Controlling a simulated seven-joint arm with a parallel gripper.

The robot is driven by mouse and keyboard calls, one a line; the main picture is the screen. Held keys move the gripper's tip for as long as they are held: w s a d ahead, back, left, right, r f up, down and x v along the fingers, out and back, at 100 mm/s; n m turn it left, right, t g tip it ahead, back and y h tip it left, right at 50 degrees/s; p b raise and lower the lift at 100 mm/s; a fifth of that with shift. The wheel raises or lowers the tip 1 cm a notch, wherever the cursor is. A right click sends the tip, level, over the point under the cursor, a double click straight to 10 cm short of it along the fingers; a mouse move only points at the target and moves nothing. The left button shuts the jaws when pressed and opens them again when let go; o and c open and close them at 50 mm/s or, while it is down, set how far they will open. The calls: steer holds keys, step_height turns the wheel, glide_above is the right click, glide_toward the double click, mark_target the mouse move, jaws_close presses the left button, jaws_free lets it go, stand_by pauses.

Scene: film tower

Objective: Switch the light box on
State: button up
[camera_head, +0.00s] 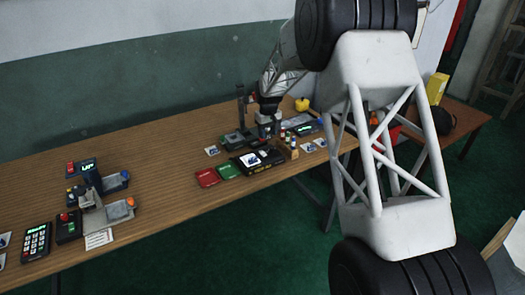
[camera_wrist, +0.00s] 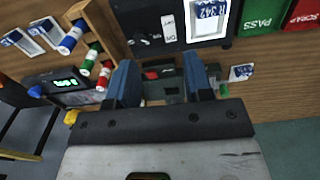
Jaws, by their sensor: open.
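A low black box (camera_head: 262,167) with a white film card (camera_head: 250,159) on top, which looks like the light box, stands near the table's front edge. It also shows at the top of the wrist view (camera_wrist: 185,38), with a card marked R 342 and small white labels on it. In the head view my gripper (camera_head: 268,122) is just behind the box. Between the fingers, below, a dark device with a red part (camera_wrist: 158,72) shows.
Green PASS (camera_wrist: 263,15) and red SCRAP (camera_wrist: 303,14) trays lie beside the box. A wooden rack holds small capped vials (camera_wrist: 87,62). A device with a green display (camera_wrist: 62,83) stands near it. A dark post (camera_head: 240,104) rises left of my gripper.

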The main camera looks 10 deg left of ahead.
mark_target(263, 153)
steer(key=a+f, duration=0.1)
steer(key=w+a+f, duration=0.1)
steer(key=f, duration=0.1)
steer(key=shift+w+a, duration=0.1)
steer(key=shift+a, duration=0.25)
steer(key=shift+f, duration=3.8)
